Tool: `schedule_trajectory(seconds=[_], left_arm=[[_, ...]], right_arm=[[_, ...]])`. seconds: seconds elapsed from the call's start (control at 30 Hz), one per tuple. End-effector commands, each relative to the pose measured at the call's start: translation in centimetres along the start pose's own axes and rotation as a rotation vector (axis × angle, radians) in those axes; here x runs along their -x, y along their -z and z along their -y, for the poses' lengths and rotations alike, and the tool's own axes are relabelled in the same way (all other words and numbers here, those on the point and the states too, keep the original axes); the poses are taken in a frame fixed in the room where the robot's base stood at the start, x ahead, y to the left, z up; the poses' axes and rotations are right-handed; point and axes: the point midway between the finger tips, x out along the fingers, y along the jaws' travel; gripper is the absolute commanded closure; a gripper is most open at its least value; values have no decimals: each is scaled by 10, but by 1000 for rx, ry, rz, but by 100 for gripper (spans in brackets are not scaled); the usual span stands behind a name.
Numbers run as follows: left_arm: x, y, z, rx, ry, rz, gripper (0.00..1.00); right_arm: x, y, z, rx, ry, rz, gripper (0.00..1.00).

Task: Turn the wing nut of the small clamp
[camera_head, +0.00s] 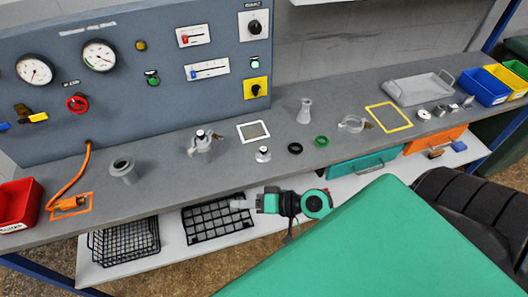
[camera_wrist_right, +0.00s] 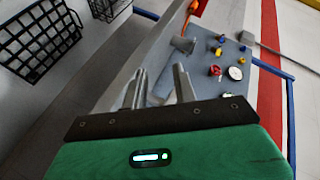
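A metal vacuum fitting (camera_head: 203,146) with a clamp around it stands upright on the bench, left of centre in the head view. Its wing nut is too small to make out. A loose ring-shaped clamp (camera_head: 351,123) with a brownish wing-like end lies farther right on the bench. I cannot tell which is the small clamp. My right gripper (camera_head: 240,203) is in front of the bench edge, below and apart from the fitting, pointing left. In the right wrist view, its fingers (camera_wrist_right: 159,88) are parted; a blurred grey shape shows between them. My left gripper is not visible.
A grey flanged pipe stub (camera_head: 123,172) stands on the bench left of the fitting. A small flange piece (camera_head: 263,155) and black (camera_head: 295,148) and green rings (camera_head: 321,141) lie to its right. A black wire rack (camera_head: 218,219) sits on the lower shelf, below my right gripper.

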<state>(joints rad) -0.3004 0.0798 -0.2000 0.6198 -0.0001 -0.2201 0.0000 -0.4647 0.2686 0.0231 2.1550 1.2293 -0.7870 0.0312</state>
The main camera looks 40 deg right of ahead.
Motion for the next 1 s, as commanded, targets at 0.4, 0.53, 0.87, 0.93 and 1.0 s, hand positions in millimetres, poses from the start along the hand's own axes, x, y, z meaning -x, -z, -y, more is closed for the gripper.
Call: schedule_trajectory(seconds=[0.4,0.53,0.87,0.93,1.0], left_arm=[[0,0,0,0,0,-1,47],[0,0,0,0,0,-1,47],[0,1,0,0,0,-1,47],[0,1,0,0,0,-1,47],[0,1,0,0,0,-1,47]], right_arm=[[4,-52,-10,231,-202,201,72],[8,-64,-19,289,-278,255,72],[23,-86,-46,400,-478,374,72],[25,-89,-52,414,-512,389,72],[27,-91,-56,424,-539,404,72]])
